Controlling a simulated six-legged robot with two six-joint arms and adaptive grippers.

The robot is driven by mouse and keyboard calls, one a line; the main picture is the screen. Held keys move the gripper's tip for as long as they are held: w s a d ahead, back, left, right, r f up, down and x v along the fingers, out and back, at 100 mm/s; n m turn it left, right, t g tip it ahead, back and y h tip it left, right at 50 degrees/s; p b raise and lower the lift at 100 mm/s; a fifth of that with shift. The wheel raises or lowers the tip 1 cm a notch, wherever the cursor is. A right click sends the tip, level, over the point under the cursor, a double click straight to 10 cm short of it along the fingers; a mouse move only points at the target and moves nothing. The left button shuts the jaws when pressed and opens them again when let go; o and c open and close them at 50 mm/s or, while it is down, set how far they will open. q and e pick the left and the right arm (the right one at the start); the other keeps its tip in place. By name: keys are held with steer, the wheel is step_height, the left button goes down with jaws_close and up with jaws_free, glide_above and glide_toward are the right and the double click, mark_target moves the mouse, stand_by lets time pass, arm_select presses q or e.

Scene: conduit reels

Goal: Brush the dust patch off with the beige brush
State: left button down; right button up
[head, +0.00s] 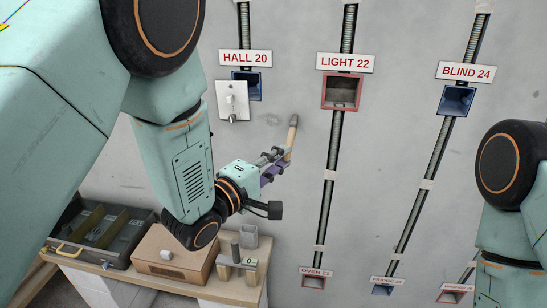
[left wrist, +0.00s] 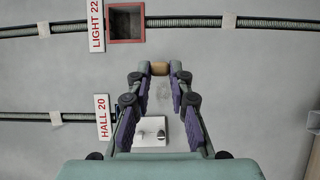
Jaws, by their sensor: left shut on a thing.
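The beige brush (head: 292,136) stands out from the fingertips of my left gripper (head: 285,155), slightly tilted, in front of the grey wall. In the left wrist view the gripper (left wrist: 160,75) is shut on the brush (left wrist: 160,68), which shows as a short tan piece between the fingertips. The dust patch (head: 273,122) is a faint grey smudge on the wall, just left of the brush. It also shows faintly between the fingers in the left wrist view (left wrist: 163,93). I cannot tell whether the brush touches the wall. My right gripper is out of view.
A white switch plate (head: 233,101) and a blue box (head: 249,85) under the HALL 20 sign are left of the patch. A red-framed box (head: 341,92) is to its right. Below is a bench with a grey tray (head: 103,228) and cardboard box (head: 172,255).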

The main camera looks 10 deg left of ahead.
arm_select(q)
steer(key=shift+s+p, duration=0.35)
steer(key=shift+s, duration=0.3)
steer(key=s+p, duration=0.2)
steer(key=s, duration=0.5)
steer(key=shift+s+a+p, duration=0.15)
steer(key=shift+s+p, duration=0.15)
